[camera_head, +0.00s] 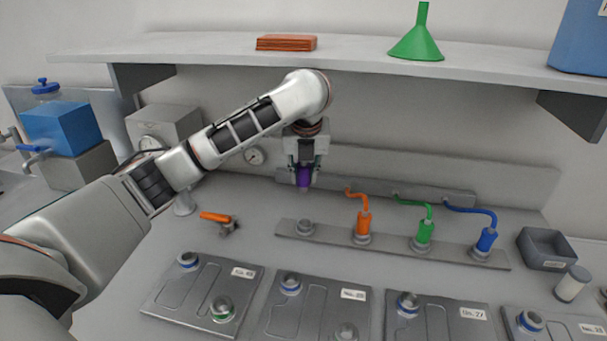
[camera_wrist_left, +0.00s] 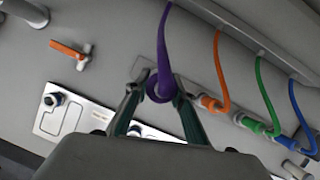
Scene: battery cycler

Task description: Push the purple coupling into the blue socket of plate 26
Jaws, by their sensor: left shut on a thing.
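My left gripper (camera_head: 304,175) is shut on the purple coupling (camera_head: 304,178), held in the air above the back of the bench. In the left wrist view the coupling (camera_wrist_left: 161,90) sits between the two fingers with its purple hose running up. Several grey plates lie along the front. The second plate from the left (camera_head: 312,305) has a small label that I cannot read surely; it may be 26. Its blue-ringed socket (camera_head: 290,283) is at its back left corner, open and empty, below and in front of the gripper. My right gripper is not in view.
A rail (camera_head: 395,245) behind the plates holds the orange (camera_head: 362,224), green (camera_head: 425,232) and blue (camera_head: 487,239) couplings on hoses; its left seat (camera_head: 305,228) is empty. An orange-handled valve (camera_head: 217,218) stands left. A shelf (camera_head: 350,50) runs above. A grey bin (camera_head: 546,249) is right.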

